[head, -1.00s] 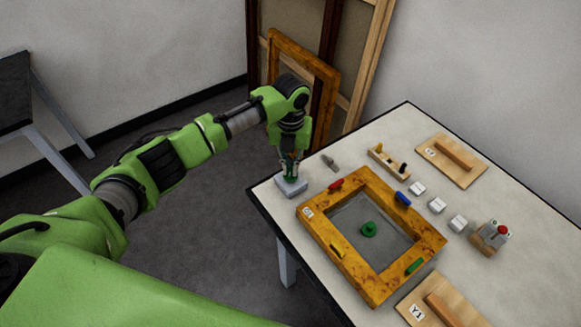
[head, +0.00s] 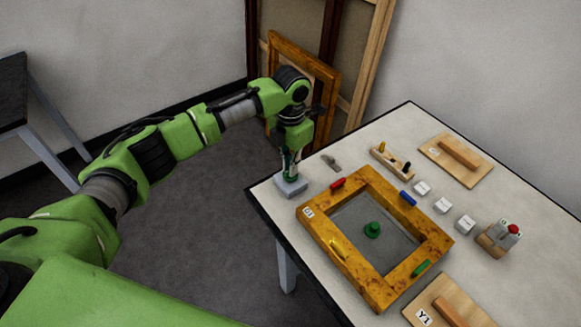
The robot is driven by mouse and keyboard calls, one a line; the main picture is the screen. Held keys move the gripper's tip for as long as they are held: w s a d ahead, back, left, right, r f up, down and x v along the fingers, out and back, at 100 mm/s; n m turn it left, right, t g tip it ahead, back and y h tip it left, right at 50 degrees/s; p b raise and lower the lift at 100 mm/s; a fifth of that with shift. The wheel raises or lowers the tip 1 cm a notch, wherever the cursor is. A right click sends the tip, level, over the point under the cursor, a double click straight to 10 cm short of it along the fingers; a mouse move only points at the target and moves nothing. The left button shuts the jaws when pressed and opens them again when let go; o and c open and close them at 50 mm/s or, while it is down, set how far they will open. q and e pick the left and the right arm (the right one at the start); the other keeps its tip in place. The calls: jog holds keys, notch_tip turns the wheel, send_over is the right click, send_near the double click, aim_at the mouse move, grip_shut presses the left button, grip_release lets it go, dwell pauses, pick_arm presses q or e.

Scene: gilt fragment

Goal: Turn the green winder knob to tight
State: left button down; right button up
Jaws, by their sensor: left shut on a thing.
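My left gripper (head: 289,172) points straight down over a small grey block (head: 292,187) at the table's left corner. It is shut on the green winder knob on top of that block. The fingers hide most of the knob, and I cannot read any tight mark there. Another green knob-shaped piece (head: 373,230) stands on the grey panel inside the ornate gilt frame (head: 322,244), apart from the gripper. My right gripper is not in view.
Red (head: 338,183), blue (head: 408,198), yellow (head: 338,249) and green (head: 421,268) pieces sit on the gilt frame. White blocks (head: 443,205), a device with a red button (head: 513,229) and wooden boards (head: 457,158) stand to the right. Large frames (head: 327,85) lean against the wall behind.

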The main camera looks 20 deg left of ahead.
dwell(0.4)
pick_arm(q)
jog(key=c, duration=2.2)
grip_release()
jog(key=shift+o, duration=0.2)
notch_tip(320, 180, up, 12)
